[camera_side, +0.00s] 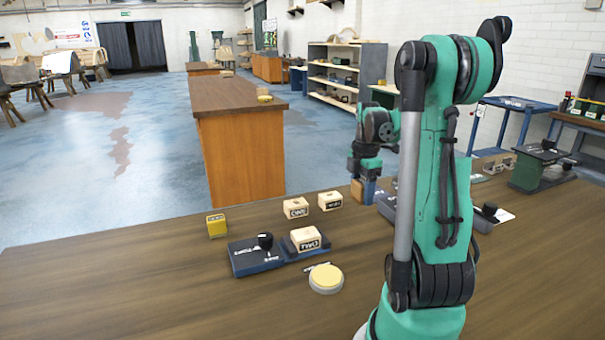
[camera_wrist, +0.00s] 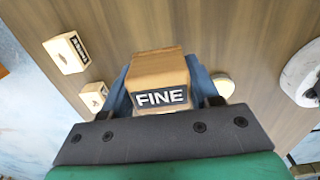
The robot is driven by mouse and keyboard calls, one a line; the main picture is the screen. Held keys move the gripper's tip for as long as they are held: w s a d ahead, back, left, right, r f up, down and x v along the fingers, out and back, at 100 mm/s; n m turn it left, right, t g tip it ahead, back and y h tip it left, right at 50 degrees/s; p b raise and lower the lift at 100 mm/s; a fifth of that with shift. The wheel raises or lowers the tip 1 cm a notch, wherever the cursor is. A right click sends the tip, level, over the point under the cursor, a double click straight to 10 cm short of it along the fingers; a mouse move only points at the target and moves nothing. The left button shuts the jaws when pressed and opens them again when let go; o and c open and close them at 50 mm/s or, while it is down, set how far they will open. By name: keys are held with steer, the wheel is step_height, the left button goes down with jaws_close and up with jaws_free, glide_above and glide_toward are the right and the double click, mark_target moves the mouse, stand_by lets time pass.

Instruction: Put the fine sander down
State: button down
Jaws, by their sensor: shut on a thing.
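The fine sander is a wooden block with a dark label reading FINE (camera_wrist: 161,98), seen in the wrist view between blue fingers. My gripper (camera_wrist: 163,88) is shut on it, with one finger at each side. In the side view my gripper (camera_side: 368,188) is left of my arm, toward the table's far edge, and a small part of the sander (camera_side: 356,189) shows at its left. Whether the sander touches the table cannot be told.
Wooden blocks (camera_side: 296,208) (camera_side: 330,201) stand on the wooden table (camera_side: 150,285). Another block (camera_side: 305,239) is at a dark blue tool with a black knob (camera_side: 265,255). A yellow block (camera_side: 217,226) and yellow disc (camera_side: 326,278) are nearby. The left front is clear.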

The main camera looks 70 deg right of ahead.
mark_target(357, 238)
step_height(357, 238, down, 10)
steer(key=shift+f, duration=0.1)
stand_by(0.4)
steer(key=shift+c, duration=1.1)
jaws_free()
